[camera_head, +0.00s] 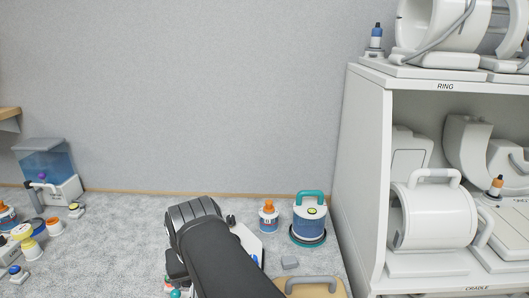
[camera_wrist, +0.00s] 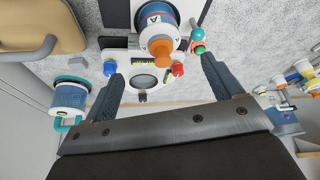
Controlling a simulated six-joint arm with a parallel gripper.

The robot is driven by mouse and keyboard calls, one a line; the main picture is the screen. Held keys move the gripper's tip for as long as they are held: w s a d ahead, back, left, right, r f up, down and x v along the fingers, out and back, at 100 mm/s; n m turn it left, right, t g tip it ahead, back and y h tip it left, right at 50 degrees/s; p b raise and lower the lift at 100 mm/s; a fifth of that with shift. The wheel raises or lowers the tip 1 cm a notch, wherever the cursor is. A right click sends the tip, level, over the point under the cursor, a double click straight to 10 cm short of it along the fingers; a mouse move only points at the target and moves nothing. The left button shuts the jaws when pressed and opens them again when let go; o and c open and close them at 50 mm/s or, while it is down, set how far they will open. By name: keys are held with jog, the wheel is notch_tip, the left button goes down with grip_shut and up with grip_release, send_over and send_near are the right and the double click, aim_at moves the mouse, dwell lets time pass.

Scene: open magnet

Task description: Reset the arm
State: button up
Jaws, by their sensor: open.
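My gripper (camera_wrist: 161,72) is open in the wrist view, its two dark fingers spread wide with nothing held between them. Beyond the fingertips is a bottle marked A with an orange cap (camera_wrist: 163,47). A white device (camera_wrist: 120,55) with a round dark window, a blue knob and a red knob shows behind the gap. In the head view my dark arm reaches up from the bottom middle over the carpeted surface and hides my fingers.
A blue-and-white canister with a teal handle (camera_head: 311,222) and an orange-capped bottle (camera_head: 268,217) stand right of my arm. A white shelf (camera_head: 363,170) with large white devices rises at the right. Several small items and a blue tank (camera_head: 45,160) are at the left.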

jog(key=x, duration=1.1)
jog(key=shift+f, duration=0.55)
jog(key=shift+r, duration=0.2)
jog(key=shift+r, duration=0.1)
